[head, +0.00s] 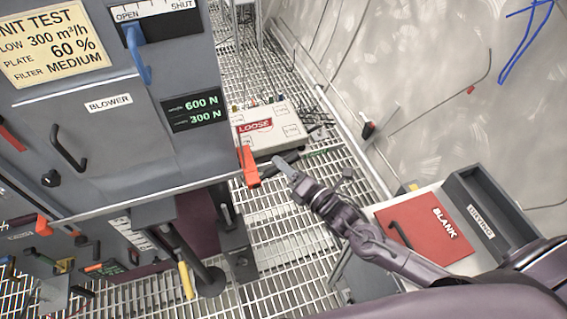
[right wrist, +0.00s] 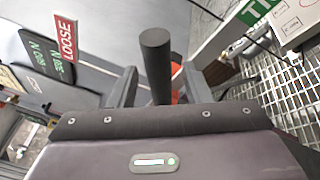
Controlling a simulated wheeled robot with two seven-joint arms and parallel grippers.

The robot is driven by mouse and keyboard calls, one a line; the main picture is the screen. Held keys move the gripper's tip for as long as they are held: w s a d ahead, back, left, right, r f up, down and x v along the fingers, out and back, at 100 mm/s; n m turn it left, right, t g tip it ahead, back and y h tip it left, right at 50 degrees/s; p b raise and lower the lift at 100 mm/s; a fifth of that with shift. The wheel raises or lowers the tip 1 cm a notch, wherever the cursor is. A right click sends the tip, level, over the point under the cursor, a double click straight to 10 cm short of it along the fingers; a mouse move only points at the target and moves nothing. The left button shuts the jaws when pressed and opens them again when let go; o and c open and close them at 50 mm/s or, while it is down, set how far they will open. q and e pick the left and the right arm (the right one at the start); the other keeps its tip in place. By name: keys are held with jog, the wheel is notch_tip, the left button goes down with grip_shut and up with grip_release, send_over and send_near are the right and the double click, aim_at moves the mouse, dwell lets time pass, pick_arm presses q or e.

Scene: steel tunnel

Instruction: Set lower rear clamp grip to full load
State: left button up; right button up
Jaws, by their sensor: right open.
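My right gripper (head: 285,166) is open near the right edge of the grey cabinet, beside an orange lever (head: 249,167). In the right wrist view, a dark cylindrical grip (right wrist: 157,62) stands between the open fingers, with gaps on both sides. A dark bar (head: 292,155) shows close to the fingertips in the head view; I cannot tell if it is the same grip. A display (head: 193,108) on the cabinet reads 600 N and 300 N. A red LOOSE label (head: 254,126) lies behind the lever. My left gripper is not in view.
The grey cabinet (head: 110,160) fills the left, with a blue OPEN/SHUT lever (head: 138,55) and a blower door. At the right are a red BLANK plate (head: 428,228) and a grey bin (head: 482,205). Open grating (head: 285,270) lies below my right arm.

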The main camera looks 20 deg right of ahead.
jog(key=shift+w+a, duration=0.25)
jog(key=shift+w, duration=0.25)
grip_shut()
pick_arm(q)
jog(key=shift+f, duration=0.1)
pick_arm(e)
jog(key=shift+f, duration=0.1)
